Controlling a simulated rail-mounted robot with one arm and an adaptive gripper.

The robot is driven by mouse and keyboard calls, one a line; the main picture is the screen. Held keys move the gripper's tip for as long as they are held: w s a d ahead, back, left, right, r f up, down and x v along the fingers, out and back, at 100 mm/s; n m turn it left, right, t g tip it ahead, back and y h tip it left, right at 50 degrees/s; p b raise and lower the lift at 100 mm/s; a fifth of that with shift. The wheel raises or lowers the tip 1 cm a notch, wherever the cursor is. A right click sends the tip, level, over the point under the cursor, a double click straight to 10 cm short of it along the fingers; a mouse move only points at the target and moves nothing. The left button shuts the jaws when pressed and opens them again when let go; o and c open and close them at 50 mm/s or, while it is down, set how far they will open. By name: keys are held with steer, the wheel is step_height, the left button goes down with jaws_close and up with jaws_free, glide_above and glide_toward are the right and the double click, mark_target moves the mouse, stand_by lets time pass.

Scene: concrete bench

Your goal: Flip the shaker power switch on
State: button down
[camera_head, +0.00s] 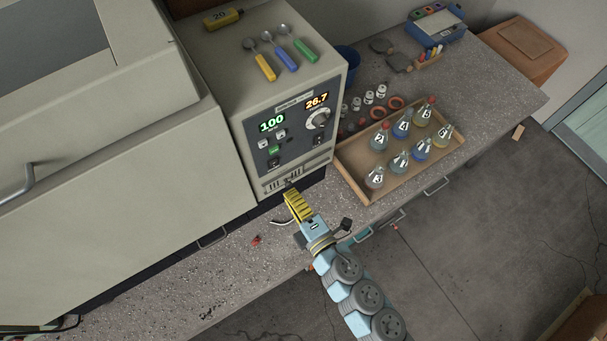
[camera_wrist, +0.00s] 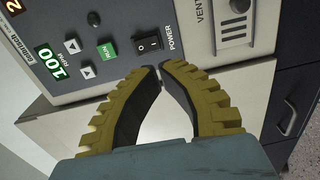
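The shaker's control panel (camera_head: 290,128) is on the front of a beige housing, with a lit green 100 and an orange 26.7. The black power switch (camera_wrist: 149,43) sits beside the POWER label in the wrist view; it also shows low on the panel in the head view (camera_head: 274,163). Which way its rocker is pressed I cannot tell. My gripper (camera_head: 289,191) is just in front of the panel's lower edge, its yellow-backed fingers empty. In the wrist view the fingertips (camera_wrist: 159,67) meet or nearly meet, just below the switch, apart from it as far as I see.
A green RUN button (camera_wrist: 107,50) and arrow buttons are close to the switch. A wooden tray (camera_head: 352,176) of several flasks stands right of the housing. Spoons with coloured handles (camera_head: 287,58) lie on top. The bench front (camera_head: 225,270) is mostly clear.

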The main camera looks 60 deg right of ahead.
steer(key=shift+f+p+v, duration=0.2)
steer(key=shift+p+v, duration=0.15)
steer(key=shift+v, duration=2.5)
steer(key=shift+a, duration=0.1)
steer(key=shift+w, duration=0.1)
